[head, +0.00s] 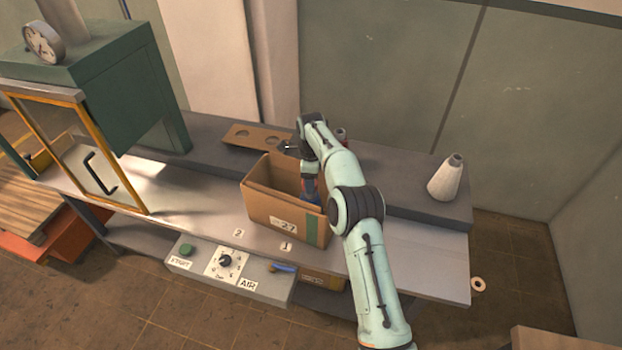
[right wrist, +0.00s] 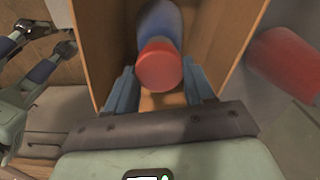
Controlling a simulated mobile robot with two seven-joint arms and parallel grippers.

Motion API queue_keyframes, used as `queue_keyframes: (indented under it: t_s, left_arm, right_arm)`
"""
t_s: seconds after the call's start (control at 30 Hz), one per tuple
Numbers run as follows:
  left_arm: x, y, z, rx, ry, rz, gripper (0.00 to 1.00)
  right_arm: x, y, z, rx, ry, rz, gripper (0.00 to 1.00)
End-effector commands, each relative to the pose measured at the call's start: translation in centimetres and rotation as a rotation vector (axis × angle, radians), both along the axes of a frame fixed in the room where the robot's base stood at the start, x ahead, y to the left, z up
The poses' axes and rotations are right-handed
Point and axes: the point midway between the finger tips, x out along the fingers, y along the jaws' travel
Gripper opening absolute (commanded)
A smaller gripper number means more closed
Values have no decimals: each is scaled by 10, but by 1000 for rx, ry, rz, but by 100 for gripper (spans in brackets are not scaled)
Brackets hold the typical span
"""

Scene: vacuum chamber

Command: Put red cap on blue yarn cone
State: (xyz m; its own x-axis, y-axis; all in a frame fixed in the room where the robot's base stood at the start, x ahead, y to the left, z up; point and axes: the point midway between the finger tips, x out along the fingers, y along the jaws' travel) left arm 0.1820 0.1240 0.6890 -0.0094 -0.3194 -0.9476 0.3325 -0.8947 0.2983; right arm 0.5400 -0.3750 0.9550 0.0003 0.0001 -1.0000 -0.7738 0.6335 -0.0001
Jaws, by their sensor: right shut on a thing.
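My right gripper (right wrist: 160,80) reaches down into the cardboard box (head: 284,219) and is shut on the red cap (right wrist: 160,66), which lies between its blue fingers. The blue yarn cone (right wrist: 161,22) shows just beyond the cap, inside the box, in line with it. I cannot tell whether the cap is seated on the cone or only in front of it. In the head view my right arm hides most of this. What seems to be my left gripper (right wrist: 42,68) shows at the left of the right wrist view; its jaws are unclear. It is out of the head view.
A blurred red object (right wrist: 285,60) stands outside the box. A pale cone (head: 446,180) stands on the grey ledge at right. A brown holed plate (head: 255,137) lies behind the box. A green machine with a yellow-framed door (head: 87,165) is at left. The bench's right end is clear.

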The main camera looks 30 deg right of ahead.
Motion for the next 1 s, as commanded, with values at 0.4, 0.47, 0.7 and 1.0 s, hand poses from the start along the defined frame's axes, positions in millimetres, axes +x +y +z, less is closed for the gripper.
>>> queue_keyframes:
  t_s: [0.4, 0.47, 0.7, 1.0]
  left_arm:
    - [-1, 0, -1, 0, 1, 0, 100]
    - [-1, 0, -1, 0, 1, 0, 100]
    - [-1, 0, -1, 0, 1, 0, 100]
    - [-1, 0, -1, 0, 1, 0, 100]
  right_arm:
    - [0, 0, -18, 0, 2, 0, 25]
    - [0, 0, -20, 0, 1, 0, 25]
    - [0, 0, -27, 1, 1, 0, 66]
    - [0, 0, -27, 0, 0, 0, 83]
